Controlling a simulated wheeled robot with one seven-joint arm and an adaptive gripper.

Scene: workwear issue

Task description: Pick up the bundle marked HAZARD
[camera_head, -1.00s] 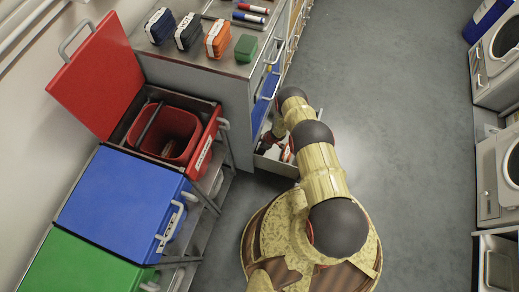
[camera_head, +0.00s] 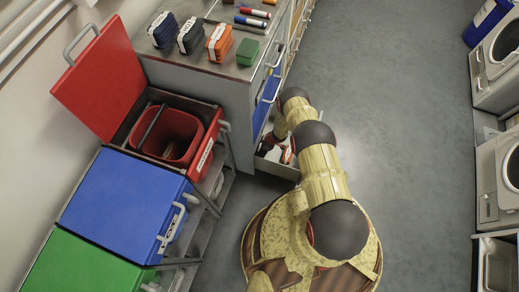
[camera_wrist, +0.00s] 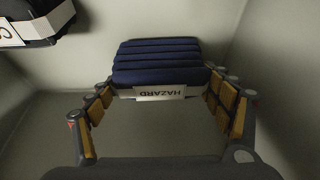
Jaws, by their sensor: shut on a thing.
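The bundle marked HAZARD (camera_wrist: 160,60) is a dark blue folded stack with a white label band, upside down in the wrist view. My gripper (camera_wrist: 160,95) has its padded fingers on both sides of the bundle and is shut on it. The bundle is inside a pale grey drawer, whose bare wall shows in the wrist view (camera_wrist: 265,80). In the head view the open drawer (camera_head: 275,167) is low on the cabinet front, and my arm covers much of it. I cannot tell whether the bundle rests on the drawer floor.
Another dark bundle with a white label (camera_wrist: 35,20) is at the upper left of the wrist view. The cabinet top (camera_head: 225,68) holds several bundles and markers. An open red bin (camera_head: 170,135) stands left, beside blue (camera_head: 120,205) and green (camera_head: 85,265) lids. Floor (camera_head: 400,130) is clear at right.

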